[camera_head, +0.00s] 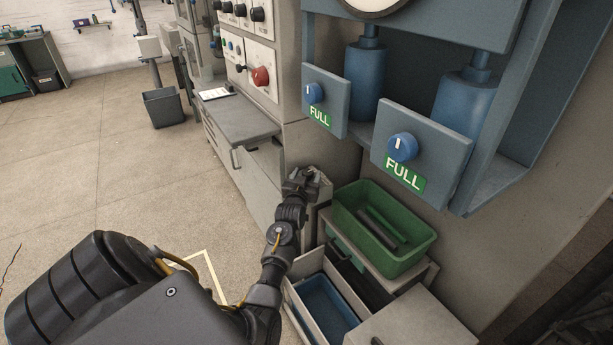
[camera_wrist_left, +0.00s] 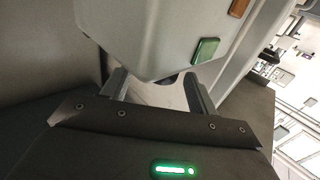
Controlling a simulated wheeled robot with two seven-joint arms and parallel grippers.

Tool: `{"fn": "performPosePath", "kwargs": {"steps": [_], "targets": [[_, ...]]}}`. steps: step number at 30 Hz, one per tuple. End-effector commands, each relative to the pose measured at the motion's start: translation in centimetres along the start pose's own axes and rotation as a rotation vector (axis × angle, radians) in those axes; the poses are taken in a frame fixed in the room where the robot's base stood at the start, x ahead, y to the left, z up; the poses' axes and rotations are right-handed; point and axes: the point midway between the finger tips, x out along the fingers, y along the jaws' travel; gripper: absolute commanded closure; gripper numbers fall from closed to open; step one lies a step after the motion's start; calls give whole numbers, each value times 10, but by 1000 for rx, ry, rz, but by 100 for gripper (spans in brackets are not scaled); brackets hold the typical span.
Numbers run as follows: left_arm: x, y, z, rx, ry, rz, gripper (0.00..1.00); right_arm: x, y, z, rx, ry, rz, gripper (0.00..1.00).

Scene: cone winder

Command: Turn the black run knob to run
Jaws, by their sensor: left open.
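Several black knobs (camera_head: 240,11) sit on a light panel at the top of the head view. Another small black knob (camera_head: 241,68) sits beside a large red knob (camera_head: 260,76) on the lower panel. No run marking is readable, so I cannot tell which is the run knob. My left gripper (camera_head: 302,178) is below and to the right of these panels, beside the cabinet, apart from the knobs. In the left wrist view its fingers (camera_wrist_left: 158,90) are apart, with a grey rounded housing (camera_wrist_left: 160,35) beyond them. My right gripper is not in view.
Two blue knobs (camera_head: 314,93) (camera_head: 403,147) with FULL labels sit on a blue-grey frame at right. A green bin (camera_head: 415,248) and an open drawer with a blue tray (camera_head: 322,308) lie close to my arm. Open floor (camera_head: 110,150) is at left.

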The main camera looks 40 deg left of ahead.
Motion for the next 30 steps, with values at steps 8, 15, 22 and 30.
{"fn": "performPosePath", "kwargs": {"steps": [8, 15, 22, 30], "targets": [[4, 0, 0, 0, -1, 0, 41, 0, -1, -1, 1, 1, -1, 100], [4, 0, 0, 0, -1, 0, 63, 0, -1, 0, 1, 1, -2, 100], [4, 0, 0, 0, -1, 0, 85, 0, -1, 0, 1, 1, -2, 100], [4, -3, 0, 4, -1, 54, 85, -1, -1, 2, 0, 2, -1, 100]]}}
